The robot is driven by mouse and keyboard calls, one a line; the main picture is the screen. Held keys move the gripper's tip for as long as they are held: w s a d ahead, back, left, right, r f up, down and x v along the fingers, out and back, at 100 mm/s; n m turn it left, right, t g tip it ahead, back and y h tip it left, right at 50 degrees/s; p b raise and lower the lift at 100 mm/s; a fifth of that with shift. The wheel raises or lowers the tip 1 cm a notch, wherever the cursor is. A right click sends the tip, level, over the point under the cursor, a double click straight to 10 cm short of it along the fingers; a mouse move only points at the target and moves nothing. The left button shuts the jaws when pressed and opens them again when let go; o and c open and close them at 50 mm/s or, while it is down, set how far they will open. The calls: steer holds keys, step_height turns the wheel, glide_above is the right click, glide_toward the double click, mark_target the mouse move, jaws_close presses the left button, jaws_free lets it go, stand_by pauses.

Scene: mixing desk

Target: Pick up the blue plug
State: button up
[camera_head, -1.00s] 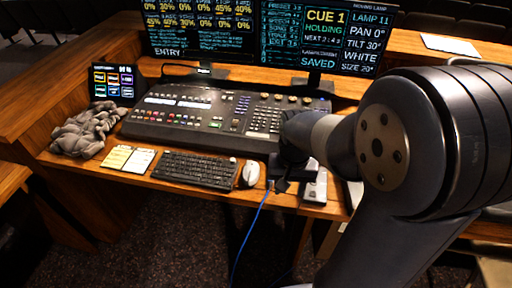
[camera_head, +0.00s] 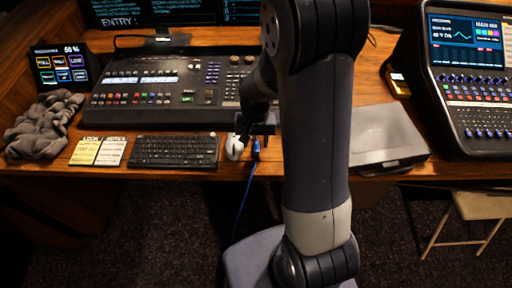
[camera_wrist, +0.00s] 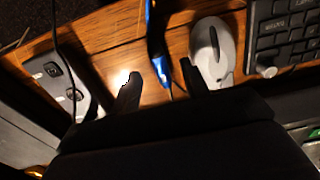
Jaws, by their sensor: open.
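The blue plug (camera_head: 255,147) is at the desk's front edge, just right of the mouse. Its blue cable (camera_head: 240,208) hangs over the edge. In the wrist view the blue plug (camera_wrist: 158,67) shows in the gap between my two fingertips, with a dark part and a thin dark line on it. My gripper (camera_wrist: 160,72) is open, its dark fingers on either side of the plug, and nothing is held. I cannot tell how high the fingertips are above the desk. In the head view my gripper (camera_head: 256,138) is partly hidden behind my arm.
The white mouse (camera_wrist: 213,52) lies close beside my right finger in the wrist view, with the keyboard (camera_head: 174,151) beyond. A pale device (camera_wrist: 62,80) lies on the other side. The mixing desk (camera_head: 165,95) stands behind. A grey box (camera_head: 385,135) lies right of my arm.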

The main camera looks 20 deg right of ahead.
mark_target(256, 150)
steer(key=shift+f, duration=1.8)
jaws_close()
